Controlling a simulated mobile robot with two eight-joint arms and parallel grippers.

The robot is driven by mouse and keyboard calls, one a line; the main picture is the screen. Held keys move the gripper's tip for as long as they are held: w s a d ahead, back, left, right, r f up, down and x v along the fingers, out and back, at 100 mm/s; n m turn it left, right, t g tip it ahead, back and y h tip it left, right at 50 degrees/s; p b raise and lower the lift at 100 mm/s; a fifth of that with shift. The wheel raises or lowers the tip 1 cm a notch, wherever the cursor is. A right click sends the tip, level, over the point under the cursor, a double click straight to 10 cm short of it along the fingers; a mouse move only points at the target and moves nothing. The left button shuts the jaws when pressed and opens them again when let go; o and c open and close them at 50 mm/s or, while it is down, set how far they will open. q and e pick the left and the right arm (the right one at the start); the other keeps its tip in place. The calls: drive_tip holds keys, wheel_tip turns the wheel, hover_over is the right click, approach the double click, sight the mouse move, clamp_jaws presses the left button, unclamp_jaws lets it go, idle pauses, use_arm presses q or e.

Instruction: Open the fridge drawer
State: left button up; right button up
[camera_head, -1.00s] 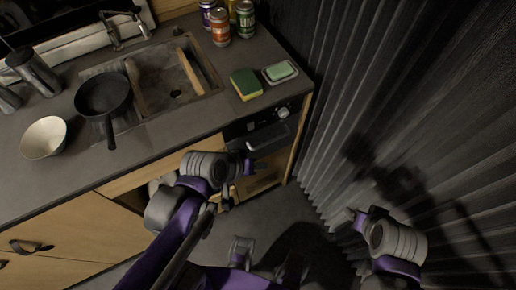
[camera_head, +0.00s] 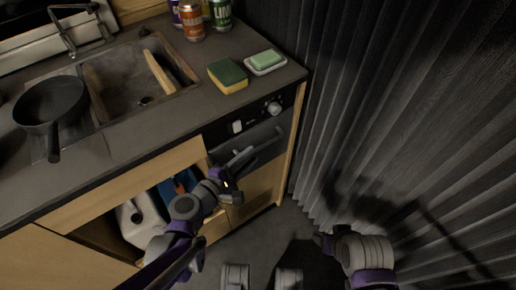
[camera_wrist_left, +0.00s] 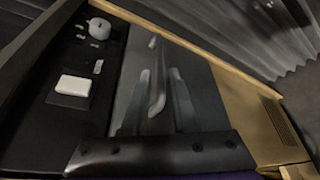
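The fridge drawer (camera_head: 262,142) is a dark front under the right end of the counter, below a black control strip. It looks closed. Its bar handle (camera_head: 268,143) runs along the front; in the left wrist view the handle (camera_wrist_left: 157,80) points away from the camera. My left gripper (camera_head: 238,162) is at the near part of the handle. In the left wrist view its two grey fingers (camera_wrist_left: 154,105) are apart, one on each side of the handle, with visible gaps. My right gripper (camera_head: 322,241) is low by the curtain, away from the drawer; its fingers are too dark to read.
The control strip has a knob (camera_head: 274,108) and a white switch (camera_wrist_left: 73,86). A pleated dark curtain (camera_head: 400,110) closes off the right side. An open cabinet with a white canister (camera_head: 140,222) is left of the drawer. A sponge (camera_head: 228,76) and soap dish (camera_head: 265,63) lie on the counter above.

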sight(260, 147)
use_arm(q)
drive_tip(key=b+x, duration=0.1)
drive_tip(key=x, duration=0.4)
drive_tip(key=shift+w+d+f, duration=0.1)
drive_tip(key=shift+w+d, duration=0.05)
drive_tip(key=shift+w, duration=0.1)
clamp_jaws()
idle(1.2)
